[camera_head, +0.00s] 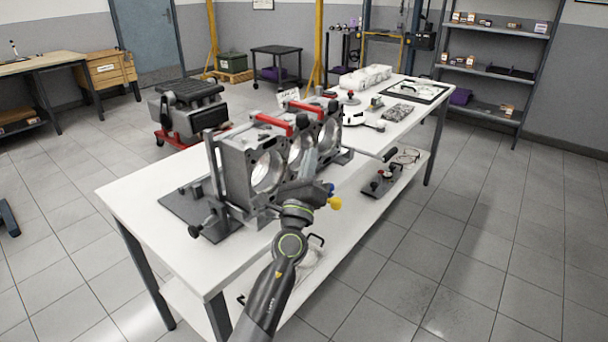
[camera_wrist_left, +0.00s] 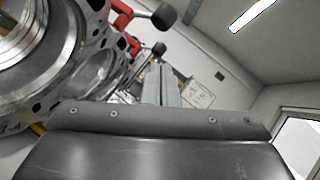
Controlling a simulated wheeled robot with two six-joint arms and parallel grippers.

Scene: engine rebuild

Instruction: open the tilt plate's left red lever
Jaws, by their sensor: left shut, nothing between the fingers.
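The grey engine block (camera_head: 238,170) stands upright on the white table with its large round bores facing my arm. A dark plate (camera_head: 190,208) lies under and beside it. Two red levers lie across the block's top: the left red lever (camera_head: 273,121) and the right one (camera_head: 306,107). In the left wrist view, red levers with black knobs (camera_wrist_left: 165,15) show at the upper left, beyond the block's bores (camera_wrist_left: 90,75). My left gripper (camera_head: 311,162) is shut and empty in front of the block, below and right of the left lever; its fingers (camera_wrist_left: 161,85) point upward. My right gripper is out of view.
The white table (camera_head: 150,215) has bare room at its front left. A lower shelf (camera_head: 345,225) holds a dark fixture (camera_head: 380,182). A black engine (camera_head: 188,105) stands behind.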

